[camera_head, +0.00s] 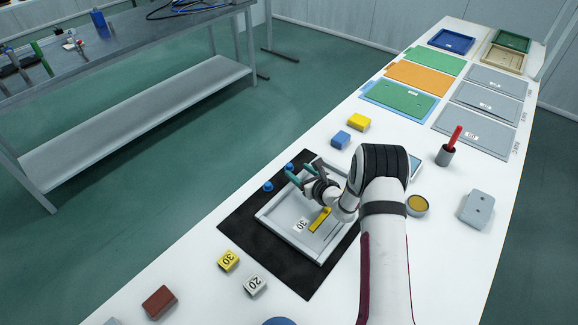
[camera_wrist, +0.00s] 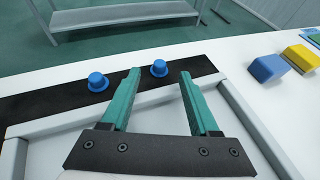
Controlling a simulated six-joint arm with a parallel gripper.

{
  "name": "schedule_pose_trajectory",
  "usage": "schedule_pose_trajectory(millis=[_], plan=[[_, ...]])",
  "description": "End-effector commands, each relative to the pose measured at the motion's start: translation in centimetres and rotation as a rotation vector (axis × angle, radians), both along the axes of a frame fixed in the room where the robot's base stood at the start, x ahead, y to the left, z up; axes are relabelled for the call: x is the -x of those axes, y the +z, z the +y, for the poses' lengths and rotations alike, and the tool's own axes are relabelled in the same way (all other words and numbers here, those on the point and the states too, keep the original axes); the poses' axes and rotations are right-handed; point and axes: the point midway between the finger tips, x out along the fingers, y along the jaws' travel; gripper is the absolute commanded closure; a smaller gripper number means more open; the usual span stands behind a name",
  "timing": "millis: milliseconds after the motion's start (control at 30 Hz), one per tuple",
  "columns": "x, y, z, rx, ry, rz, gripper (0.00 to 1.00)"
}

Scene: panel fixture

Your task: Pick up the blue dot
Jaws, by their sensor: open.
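Two blue dots, small round knobs with a wider base, sit on the black mat (camera_head: 236,220) beyond the grey tray's far edge. One blue dot (camera_head: 268,186) is nearer the left, and it shows in the wrist view (camera_wrist: 97,82) left of the fingers. The other blue dot (camera_head: 289,166) is farther up; in the wrist view (camera_wrist: 159,68) it appears between the two fingertips, beyond them. My gripper (camera_head: 297,171) has teal fingers, which are apart and empty over the tray's far side. They also show in the wrist view (camera_wrist: 160,75).
The grey tray (camera_head: 276,231) lies on the mat below my gripper, with a yellow strip (camera_head: 319,219) in it. A blue block (camera_head: 340,139) and a yellow block (camera_head: 358,122) stand to the upper right. Beyond the dots, the white table's edge is close.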

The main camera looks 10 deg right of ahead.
Motion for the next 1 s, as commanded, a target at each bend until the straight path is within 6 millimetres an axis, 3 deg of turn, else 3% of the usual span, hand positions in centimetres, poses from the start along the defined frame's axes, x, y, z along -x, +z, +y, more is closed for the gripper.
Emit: schedule_pose_trajectory(millis=[333,600,933,1000], plan=[[-4.4,-2.3,1.8,0.001,0.004,0.000,0.38],[-4.9,-2.5,2.0,-0.001,0.002,0.000,0.40],[-4.9,-2.5,2.0,-0.001,0.002,0.000,1.00],[-4.9,-2.5,2.0,0.000,0.002,0.000,1.00]])
